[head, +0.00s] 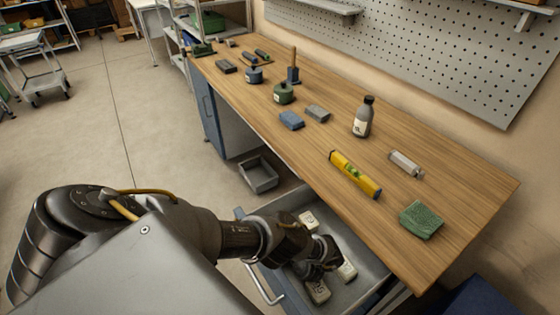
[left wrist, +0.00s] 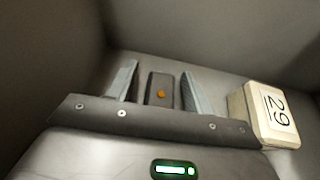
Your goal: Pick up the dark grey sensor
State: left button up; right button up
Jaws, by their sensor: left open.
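The dark grey sensor (left wrist: 153,84), a small dark block with an orange dot, lies in the drawer in the left wrist view. My left gripper (left wrist: 160,90) is open, with one finger on each side of the sensor. The fingers do not appear closed on it. In the head view my left arm reaches down into the open drawer (head: 364,262), and my left gripper (head: 322,264) is low inside it. I cannot make out the dark grey sensor there; the gripper seems to hide it. My right gripper is not in view.
The wooden bench (head: 440,215) above holds a yellow level (head: 355,174), a green sponge (head: 421,220), a bottle (head: 362,119) and tape reels (head: 283,94).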

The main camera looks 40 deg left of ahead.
pick_arm(q)
jog(key=shift+r, duration=0.1)
jog(key=shift+c, duration=0.8)
jog(key=c, duration=0.9)
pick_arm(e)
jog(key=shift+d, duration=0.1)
